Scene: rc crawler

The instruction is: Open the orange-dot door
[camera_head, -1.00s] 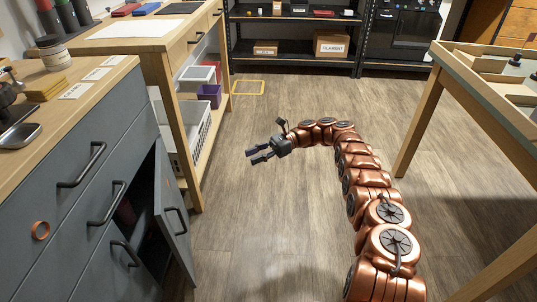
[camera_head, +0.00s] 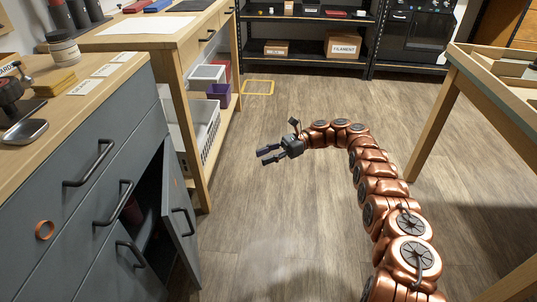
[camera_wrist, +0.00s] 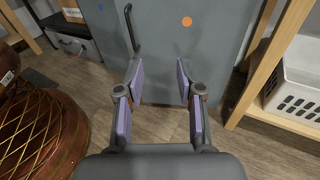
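The orange-dot door (camera_head: 176,235) is a grey cabinet door at the left of the head view. It stands ajar, with a dark gap beside it and a dark handle (camera_head: 182,222) on its face. In the wrist view the door (camera_wrist: 210,55) fills the top middle. Its orange dot (camera_wrist: 187,21) is right of the vertical handle (camera_wrist: 132,28). My gripper (camera_head: 268,156) is open and empty over the floor, right of the door and apart from it. In the wrist view its fingers (camera_wrist: 159,85) are spread, and the handle shows beyond the left finger.
The grey cabinet (camera_head: 75,215) has more dark handles and a copper ring on its front. A wooden bench (camera_head: 190,125) with a white basket (camera_head: 205,130) stands behind the door. A wooden table (camera_head: 440,110) is at right. The floor (camera_head: 260,210) between is clear.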

